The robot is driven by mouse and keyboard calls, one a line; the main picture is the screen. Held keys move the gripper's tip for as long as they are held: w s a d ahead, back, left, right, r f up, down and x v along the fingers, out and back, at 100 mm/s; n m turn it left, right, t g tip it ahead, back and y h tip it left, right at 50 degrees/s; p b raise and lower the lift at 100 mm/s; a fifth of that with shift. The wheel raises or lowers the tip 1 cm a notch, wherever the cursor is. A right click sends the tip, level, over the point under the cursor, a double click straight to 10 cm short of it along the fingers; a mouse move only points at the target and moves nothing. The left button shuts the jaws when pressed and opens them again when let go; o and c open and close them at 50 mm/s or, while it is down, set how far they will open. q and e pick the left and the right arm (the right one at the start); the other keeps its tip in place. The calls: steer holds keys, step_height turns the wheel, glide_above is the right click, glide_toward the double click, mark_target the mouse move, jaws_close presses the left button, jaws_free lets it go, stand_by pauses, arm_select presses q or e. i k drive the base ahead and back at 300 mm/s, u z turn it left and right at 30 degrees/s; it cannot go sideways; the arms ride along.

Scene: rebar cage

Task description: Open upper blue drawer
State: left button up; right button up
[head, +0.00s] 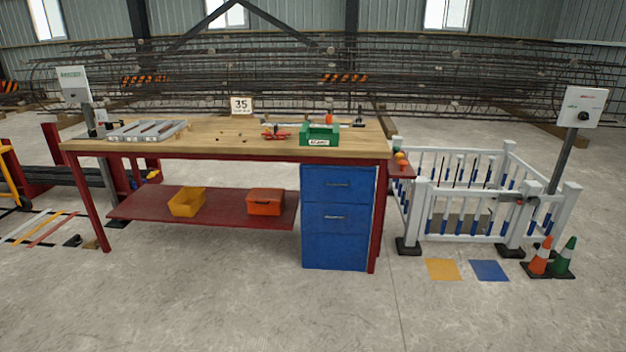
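The upper blue drawer (326,184) is in the blue cabinet under the right end of the workbench. It looks shut, with its front flush and a thin metal handle (338,184) across it. Below it is a taller lower blue drawer (333,219) with its own handle, which also looks shut. Neither of my grippers shows in the head view, so I cannot see whether they are open or shut.
The workbench (225,137) has a wooden top and red legs. Its red lower shelf (228,221) holds a yellow bin (187,202) and an orange box (265,202). White fencing (423,215) and cones (541,257) stand at right. The concrete floor before the drawers is clear.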

mark_target(320, 185)
steer(key=u, duration=0.3)
steer(key=i, duration=2)
steer(key=z, duration=0.25)
